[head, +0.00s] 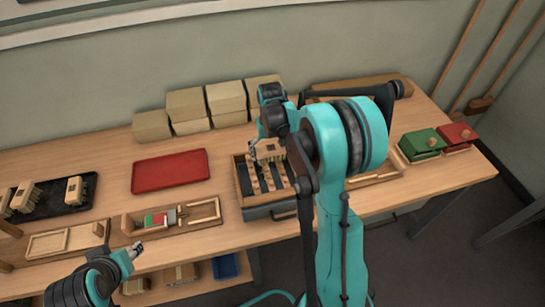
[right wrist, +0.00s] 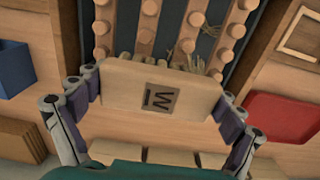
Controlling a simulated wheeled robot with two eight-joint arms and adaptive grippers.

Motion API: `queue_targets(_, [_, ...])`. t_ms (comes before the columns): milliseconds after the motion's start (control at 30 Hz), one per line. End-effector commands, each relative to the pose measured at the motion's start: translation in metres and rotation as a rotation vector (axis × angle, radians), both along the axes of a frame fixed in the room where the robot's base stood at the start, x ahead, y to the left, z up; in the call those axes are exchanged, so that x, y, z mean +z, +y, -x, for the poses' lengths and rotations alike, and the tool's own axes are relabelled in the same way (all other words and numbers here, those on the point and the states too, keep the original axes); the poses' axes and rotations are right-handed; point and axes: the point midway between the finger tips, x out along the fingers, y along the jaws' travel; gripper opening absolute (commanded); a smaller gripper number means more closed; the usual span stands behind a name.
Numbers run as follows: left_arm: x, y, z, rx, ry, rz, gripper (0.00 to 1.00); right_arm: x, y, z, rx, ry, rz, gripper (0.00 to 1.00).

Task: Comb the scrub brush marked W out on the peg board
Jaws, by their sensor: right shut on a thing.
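The scrub brush marked W (right wrist: 125,88) is a pale wooden block with a dark W label facing the right wrist camera. My right gripper (right wrist: 158,92) is shut on it, one finger at each end. In the head view the brush (head: 270,152) is over the back part of the peg board (head: 243,190), partly hidden by my right arm. The peg board (right wrist: 178,22) has rows of round wooden pegs on strips with dark gaps. Pale bristles show at the block's far edge by the pegs; I cannot tell how deep they reach. My left gripper (head: 136,249) is low at the front left, away from the board.
A red tray (head: 170,171) lies left of the board, with a wooden tray (head: 205,212) in front. A black tray (head: 50,208) with brushes is far left. Tan boxes (head: 186,104) line the wall. Green (head: 422,144) and red (head: 455,135) lidded boxes stand right.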

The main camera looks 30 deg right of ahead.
Motion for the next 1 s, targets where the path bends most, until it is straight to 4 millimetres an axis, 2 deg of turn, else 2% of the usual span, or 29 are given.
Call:
queue_targets(167, [0.0, 0.0, 0.0, 0.0, 0.0, 0.0, 0.4, -0.001, 0.0, 0.002, 0.0, -0.002, 0.0, 0.71])
queue_targets(600, [0.001, 0.0, 0.0, 0.0, 0.0, 0.0, 0.4, 0.001, 0.009, 0.035, 0.0, -0.001, 0.0, 0.7])
queue_targets(833, [0.0, 0.0, 0.0, 0.0, 0.0, 0.0, 0.4, 0.001, 0.01, 0.042, 0.0, -0.001, 0.0, 0.7])
queue_targets(1000, [0.0, 0.0, 0.0, 0.0, 0.0, 0.0, 0.4, 0.0, 0.013, 0.054, 0.0, -0.001, 0.0, 0.7])
